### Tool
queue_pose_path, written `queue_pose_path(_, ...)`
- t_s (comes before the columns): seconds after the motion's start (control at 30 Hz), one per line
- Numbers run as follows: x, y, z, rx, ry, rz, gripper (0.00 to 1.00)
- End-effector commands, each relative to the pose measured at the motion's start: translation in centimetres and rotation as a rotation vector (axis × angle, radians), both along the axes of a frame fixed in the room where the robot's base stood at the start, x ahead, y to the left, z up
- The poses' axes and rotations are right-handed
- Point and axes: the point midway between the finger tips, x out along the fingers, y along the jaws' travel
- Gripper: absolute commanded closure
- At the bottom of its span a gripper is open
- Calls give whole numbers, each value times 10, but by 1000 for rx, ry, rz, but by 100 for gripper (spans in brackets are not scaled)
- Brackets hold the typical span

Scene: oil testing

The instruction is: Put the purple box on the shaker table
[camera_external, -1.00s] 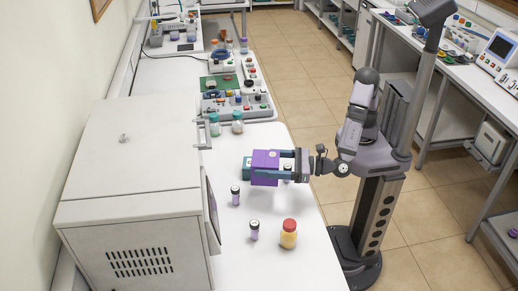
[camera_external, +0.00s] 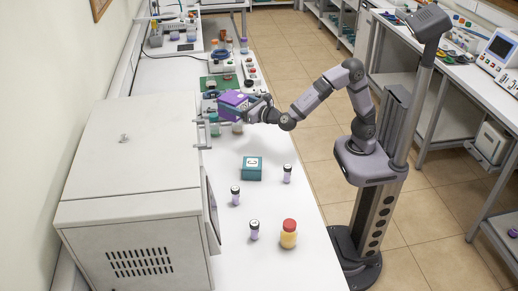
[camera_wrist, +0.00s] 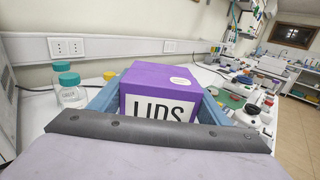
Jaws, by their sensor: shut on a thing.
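The purple box (camera_external: 230,98) is held up over the far part of the left bench by my gripper (camera_external: 243,104). In the wrist view the purple box (camera_wrist: 165,77) fills the middle, with a white "LIDS" label facing me. The blue fingers of my gripper (camera_wrist: 160,105) are shut on its two sides. Beyond and partly behind the box are bench devices, including a green plate (camera_external: 212,80). I cannot tell for sure which device is the shaker table.
Two teal-capped jars stand beside the box, one (camera_external: 214,127) clearly seen. A teal box (camera_external: 252,168), several small vials and a red-lidded jar (camera_external: 289,234) stand nearer on the bench. A large grey cabinet (camera_external: 130,200) is at left.

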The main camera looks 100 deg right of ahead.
Motion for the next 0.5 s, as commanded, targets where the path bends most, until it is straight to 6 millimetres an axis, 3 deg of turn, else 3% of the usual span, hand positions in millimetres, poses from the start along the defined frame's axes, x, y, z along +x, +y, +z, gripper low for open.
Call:
queue_pose_path(0.1, 9, 1, 4, -1, -2, 59, 55)
queue_pose_path(0.5, 43, 55, -13, 0, 2, 320, 55)
